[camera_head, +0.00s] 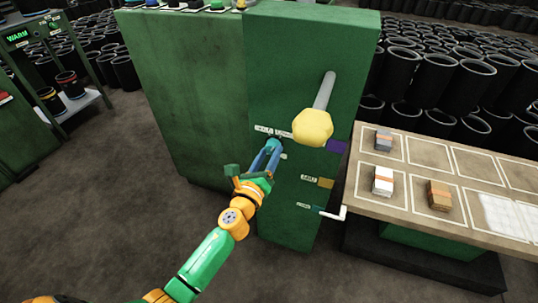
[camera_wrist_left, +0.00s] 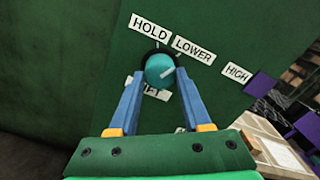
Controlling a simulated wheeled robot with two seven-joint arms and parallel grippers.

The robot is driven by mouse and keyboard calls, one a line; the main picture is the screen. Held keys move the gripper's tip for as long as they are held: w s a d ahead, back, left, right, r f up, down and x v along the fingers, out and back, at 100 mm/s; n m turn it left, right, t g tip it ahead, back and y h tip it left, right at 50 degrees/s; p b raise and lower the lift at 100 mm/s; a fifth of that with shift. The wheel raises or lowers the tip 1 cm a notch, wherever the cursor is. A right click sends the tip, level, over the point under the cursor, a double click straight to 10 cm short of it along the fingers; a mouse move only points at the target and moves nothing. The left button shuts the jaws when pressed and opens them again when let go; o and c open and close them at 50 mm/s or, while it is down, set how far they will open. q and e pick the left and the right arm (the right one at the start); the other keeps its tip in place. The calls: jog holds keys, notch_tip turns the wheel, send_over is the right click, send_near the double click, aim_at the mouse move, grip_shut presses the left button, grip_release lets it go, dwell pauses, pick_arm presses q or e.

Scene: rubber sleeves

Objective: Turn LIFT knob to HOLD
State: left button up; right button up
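The teal round knob (camera_wrist_left: 159,71) sits in a dark ring on the green panel in the left wrist view. Its white pointer line slants up and right, roughly toward the LOWER label (camera_wrist_left: 193,49). The HOLD label (camera_wrist_left: 149,29) is above the knob. Another label below it is mostly hidden by the knob and fingers. My left gripper (camera_wrist_left: 159,74) has a blue finger on each side of the knob, seemingly touching it. In the head view, my left gripper (camera_head: 272,150) reaches the knob (camera_head: 274,143) on the cabinet front. My right gripper is not in view.
A yellow knob-ended lever (camera_head: 313,126) juts from the green cabinet (camera_head: 190,80) just above right of my gripper. A white crank handle (camera_head: 334,214) sticks out lower down. A table (camera_head: 465,225) with small blocks stands right. Black bins fill the background.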

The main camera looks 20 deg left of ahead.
pick_arm(q)
grip_shut()
jog(key=n, duration=0.6)
jog(key=shift+d+n, duration=0.1)
jog(key=shift+n, duration=0.2)
jog(key=n, duration=0.4)
jog(key=shift+n, duration=0.8)
